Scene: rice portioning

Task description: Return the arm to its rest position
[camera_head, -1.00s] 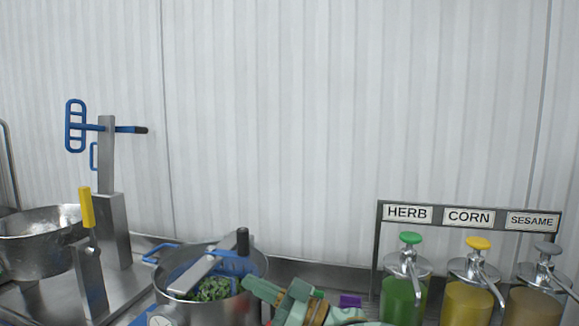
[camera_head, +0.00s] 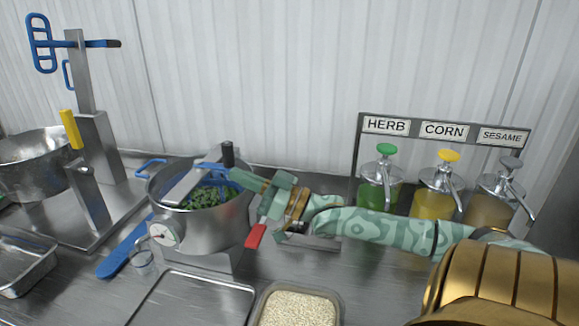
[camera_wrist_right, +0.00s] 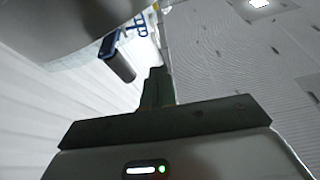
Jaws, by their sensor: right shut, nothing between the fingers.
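My right arm (camera_head: 390,230) reaches in from the right across the counter. Its green gripper (camera_head: 240,178) is beside the right rim of a steel pot (camera_head: 200,228) with green leaves inside, near the pot's black-knobbed lever (camera_head: 228,154). The fingers are shut with nothing between them. In the right wrist view the shut fingers (camera_wrist_right: 157,88) point up, with a dark lever knob (camera_wrist_right: 117,60) to their left. Whether the fingers touch the pot cannot be told. My left gripper is not in view.
Three pump dispensers, green (camera_head: 378,190), yellow (camera_head: 436,195) and brown (camera_head: 490,200), stand behind my right arm. A container of grains (camera_head: 335,300) and an empty tray (camera_head: 185,305) sit in front. A steel bowl (camera_head: 30,165) and blue-handled press (camera_head: 95,140) stand at left.

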